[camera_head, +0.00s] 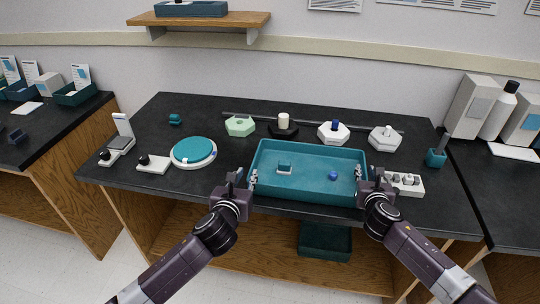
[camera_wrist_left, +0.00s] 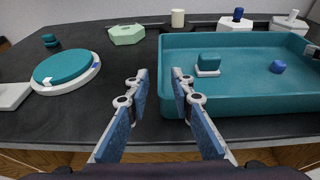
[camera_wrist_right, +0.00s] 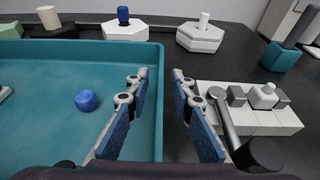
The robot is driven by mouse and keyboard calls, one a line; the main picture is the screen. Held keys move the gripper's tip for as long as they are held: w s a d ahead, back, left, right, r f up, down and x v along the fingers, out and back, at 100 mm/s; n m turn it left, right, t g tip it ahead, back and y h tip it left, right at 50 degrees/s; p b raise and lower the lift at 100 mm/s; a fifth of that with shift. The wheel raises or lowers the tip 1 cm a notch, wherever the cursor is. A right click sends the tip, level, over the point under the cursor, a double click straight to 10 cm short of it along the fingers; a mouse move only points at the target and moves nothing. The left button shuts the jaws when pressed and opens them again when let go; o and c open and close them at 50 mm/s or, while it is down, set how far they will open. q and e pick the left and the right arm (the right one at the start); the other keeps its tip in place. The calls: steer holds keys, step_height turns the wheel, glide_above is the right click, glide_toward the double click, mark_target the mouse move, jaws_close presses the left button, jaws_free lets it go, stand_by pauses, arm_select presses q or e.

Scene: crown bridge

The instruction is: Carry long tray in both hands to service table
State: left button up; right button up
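The long teal tray (camera_head: 310,191) stands on the black work table in the middle of the head view. A small teal block on a white base (camera_head: 284,168) and a blue piece (camera_head: 333,175) lie in it. My left gripper (camera_head: 252,180) is at the tray's left end; in the left wrist view its open fingers (camera_wrist_left: 158,85) have the tray's left wall (camera_wrist_left: 166,70) near the right finger. My right gripper (camera_head: 363,175) is at the right end; in the right wrist view its open fingers (camera_wrist_right: 158,85) stand on either side of the tray's right wall (camera_wrist_right: 157,110). Contact is unclear.
A white fixture with several pegs (camera_head: 405,184) sits just right of my right gripper. A round teal-topped disc (camera_head: 194,151) is at left. Hexagonal blocks (camera_head: 240,126) line the back. Side tables (camera_head: 18,140) stand left and right; a teal bin (camera_head: 325,241) is below.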

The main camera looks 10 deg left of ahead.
arm_select(q)
steer(key=shift+s, duration=0.15)
arm_select(e)
steer(key=v, duration=1.2)
steer(key=shift+f, duration=0.1)
